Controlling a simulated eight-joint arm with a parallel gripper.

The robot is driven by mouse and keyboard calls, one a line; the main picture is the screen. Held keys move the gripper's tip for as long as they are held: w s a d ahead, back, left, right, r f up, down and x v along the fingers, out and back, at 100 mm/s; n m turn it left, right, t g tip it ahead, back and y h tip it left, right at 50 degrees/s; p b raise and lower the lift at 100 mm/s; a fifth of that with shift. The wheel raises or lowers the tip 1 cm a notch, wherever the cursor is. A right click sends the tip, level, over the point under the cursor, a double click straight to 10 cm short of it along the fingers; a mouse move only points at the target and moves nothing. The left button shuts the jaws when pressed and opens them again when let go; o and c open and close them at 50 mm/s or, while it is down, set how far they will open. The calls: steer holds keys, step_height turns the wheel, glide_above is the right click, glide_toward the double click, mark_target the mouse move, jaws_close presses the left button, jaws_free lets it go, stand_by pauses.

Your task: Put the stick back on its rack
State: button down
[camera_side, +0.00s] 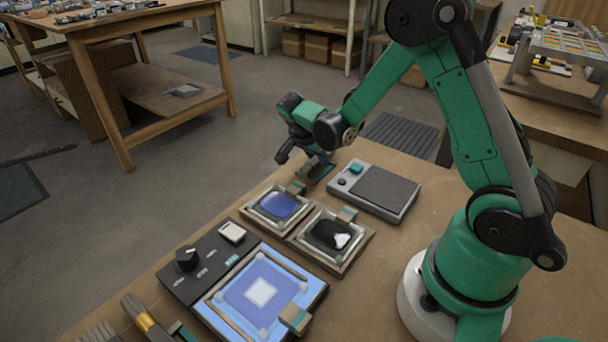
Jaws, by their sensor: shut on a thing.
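My gripper (318,166) is at the far edge of the table, behind the blue paint tray and left of the grey flat device. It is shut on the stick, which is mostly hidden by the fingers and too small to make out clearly. I cannot tell whether the stick touches anything below. No rack can be told apart with certainty.
A tray of blue paint (278,206) and a tray of black paint (330,235) stand near the gripper. A grey flat device (384,193) lies right. A black control panel (205,262) adjoins a lit glass panel (247,272) in front. A brush (147,321) lies front left.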

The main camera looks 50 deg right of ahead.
steer(key=c, duration=0.5)
jaws_free()
steer(key=shift+f, duration=0.1)
steer(key=shift+c, duration=0.2)
steer(key=v, duration=0.5)
steer(key=shift+a+r, duration=0.2)
steer(key=shift+r, duration=0.1)
steer(key=s+a+r+n+t+y, duration=0.3)
steer(key=a+n, duration=0.3)
steer(key=n, duration=0.3)
steer(key=s+a+r+n+t+y, duration=0.2)
steer(key=s+a+r+n+t, duration=0.2)
steer(key=n, duration=0.5)
steer(key=shift+s+a+r+y, duration=0.15)
steer(key=shift+a+r+y, duration=0.25)
steer(key=shift+a, duration=0.6)
